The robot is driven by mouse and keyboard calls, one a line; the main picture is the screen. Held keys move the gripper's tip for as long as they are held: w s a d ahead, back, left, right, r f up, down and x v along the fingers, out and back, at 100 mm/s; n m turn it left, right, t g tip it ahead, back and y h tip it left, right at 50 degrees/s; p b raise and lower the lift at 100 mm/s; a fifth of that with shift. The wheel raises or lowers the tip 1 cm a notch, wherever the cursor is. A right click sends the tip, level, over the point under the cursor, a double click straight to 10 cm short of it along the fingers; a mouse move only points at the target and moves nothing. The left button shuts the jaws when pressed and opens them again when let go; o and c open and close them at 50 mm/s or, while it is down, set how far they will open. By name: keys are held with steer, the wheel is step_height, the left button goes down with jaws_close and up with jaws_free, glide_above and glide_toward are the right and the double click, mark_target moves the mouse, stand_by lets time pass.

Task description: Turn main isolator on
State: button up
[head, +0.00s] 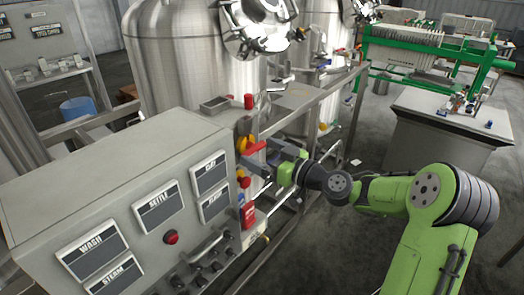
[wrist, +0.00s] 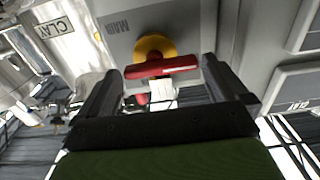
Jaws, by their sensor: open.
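The main isolator has a red bar handle (head: 255,148) on a yellow round base (head: 243,143), on the end face of the grey control cabinet. In the wrist view the red handle (wrist: 160,67) lies roughly crosswise in front of the yellow base (wrist: 155,46), beneath a plate reading MAIN. My gripper (head: 268,156) is open close in front of the isolator. In the wrist view my gripper's two fingers (wrist: 162,75) stand to the left and right of the handle's ends. I cannot tell whether they touch it.
The grey cabinet (head: 100,185) carries labels such as WASH, STEAM and SETTLE. Other red and yellow controls (head: 243,178) sit just below the isolator. Steel tanks (head: 190,60) and metal rails (head: 320,95) stand behind. A green-framed press (head: 425,48) is at the back right.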

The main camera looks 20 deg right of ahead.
steer(key=shift+w+a, duration=0.15)
steer(key=shift+w, duration=0.05)
steer(key=c, duration=0.7)
steer(key=shift+c, duration=0.2)
steer(key=shift+m, duration=0.4)
steer(key=m+p, duration=0.1)
steer(key=m, duration=0.2)
steer(key=shift+r+m, duration=0.15)
steer(key=shift+m, duration=0.25)
steer(key=m+p, duration=0.2)
steer(key=m, duration=0.2)
steer(key=shift+r+m, duration=0.15)
steer(key=shift+m, duration=0.15)
steer(key=m+p, duration=0.1)
steer(key=m, duration=0.1)
steer(key=m+p, duration=0.1)
steer(key=m, duration=0.1)
steer(key=shift+w+d+r+p, duration=0.1)
steer(key=shift+d+p, duration=0.1)
steer(key=shift+p, duration=0.2)
steer(key=m+p, duration=0.3)
steer(key=m, duration=0.1)
steer(key=shift+w+d+m, duration=0.1)
steer(key=shift+m, duration=0.2)
